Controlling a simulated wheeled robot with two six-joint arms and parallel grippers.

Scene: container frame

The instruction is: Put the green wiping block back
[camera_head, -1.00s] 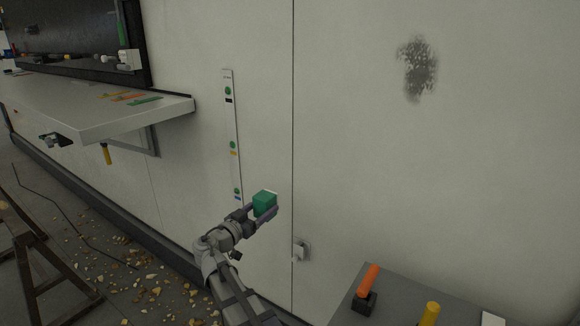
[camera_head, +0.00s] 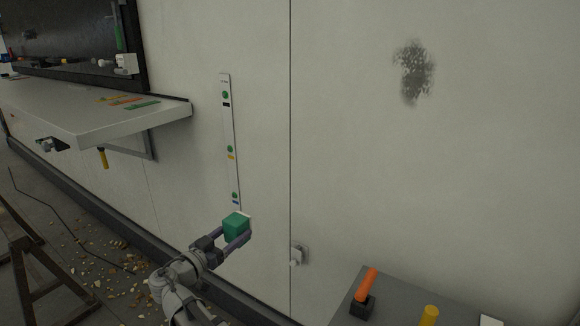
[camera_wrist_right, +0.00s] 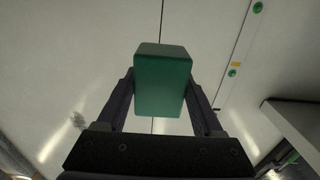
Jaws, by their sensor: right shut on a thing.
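The green wiping block (camera_head: 236,227) is held between the fingers of my right gripper (camera_head: 232,238), in front of the pale wall in the head view. The right wrist view shows the block (camera_wrist_right: 163,82) clamped between both fingers of the gripper (camera_wrist_right: 160,95), with nothing else in the grip. In the head view the block appears just below the lower end of a white strip (camera_head: 230,140) with green dots on the wall. I cannot tell whether the block touches the wall. My left gripper is not in view.
A dark smudge (camera_head: 413,72) marks the wall at upper right. A white shelf (camera_head: 95,118) juts out at left. A small wall fitting (camera_head: 298,254) is right of the gripper. A grey table (camera_head: 395,309) at lower right bears an orange-handled tool (camera_head: 366,285) and a yellow piece (camera_head: 429,315).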

